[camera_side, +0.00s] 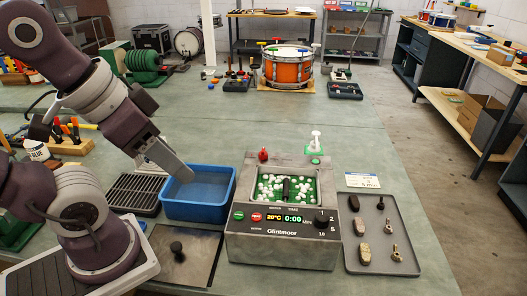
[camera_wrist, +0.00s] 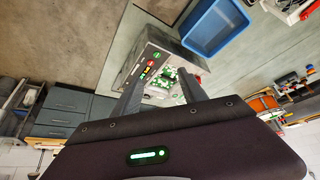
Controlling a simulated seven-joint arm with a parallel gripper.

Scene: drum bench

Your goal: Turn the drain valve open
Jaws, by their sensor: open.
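The grey Glintmoor machine (camera_side: 281,250) stands on the green bench. Its open bowl holds green and white media (camera_side: 270,185). A red fitting (camera_side: 263,155) stands at its back left corner, and a white handle on a green base (camera_side: 316,142) stands at its back right. Which of these is the drain valve, I cannot tell. My gripper (camera_side: 187,174) is open and empty above the blue tub (camera_side: 199,208), left of the machine and apart from it. In the wrist view my gripper (camera_wrist: 160,74) shows both fingers apart, with the machine (camera_wrist: 148,62) beyond them.
A black ridged rack (camera_side: 134,193) lies left of the tub. A dark mat (camera_side: 184,256) with a black knob-like piece lies in front. A grey tray (camera_side: 381,235) with several small parts is at the right. An orange drum (camera_side: 287,68) stands far back. The middle bench is clear.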

